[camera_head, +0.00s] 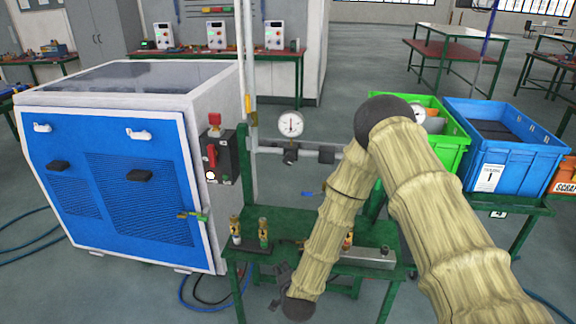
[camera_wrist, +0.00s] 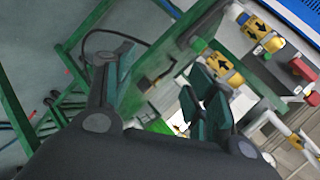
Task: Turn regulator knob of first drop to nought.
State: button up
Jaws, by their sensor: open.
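A dial gauge (camera_head: 290,124) stands on a horizontal pipe above the green bench (camera_head: 262,210). A dark fitting (camera_head: 290,156) sits on the pipe below it; I cannot tell whether this is the first drop's regulator knob or how it is set. A second gauge (camera_head: 418,113) shows behind my arm, which hides the fittings there. My gripper (camera_head: 281,280) is low at the bench's front, apart from the pipe. In the wrist view my gripper (camera_wrist: 160,76) has its fingers wide apart with nothing between them. Yellow bands with black arrows (camera_wrist: 227,68) lie beyond the right finger.
The blue and white generator cabinet (camera_head: 120,170) stands left of the bench. Small brass fittings (camera_head: 263,231) stand upright on the bench top. A green crate (camera_head: 450,140) and a blue crate (camera_head: 515,145) are at the right. A red handle (camera_wrist: 302,68) shows in the wrist view.

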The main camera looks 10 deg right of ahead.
jog(key=w+r+m+t+h, duration=0.25)
jog(key=w+r+m, duration=0.35)
jog(key=w+r, duration=0.55)
jog(key=m+t+h+p, duration=0.2)
jog(key=m+t+h, duration=0.15)
jog(key=m, duration=0.45)
send_near(288, 162)
jog(key=shift+g+h, duration=0.3)
jog(key=p+x, duration=0.1)
jog(key=x, duration=0.4)
jog(key=p+x, duration=0.2)
jog(key=x, duration=0.4)
jog(key=shift+w+a+r, duration=0.15)
jog(key=shift+r, duration=0.1)
jog(key=c, duration=1)
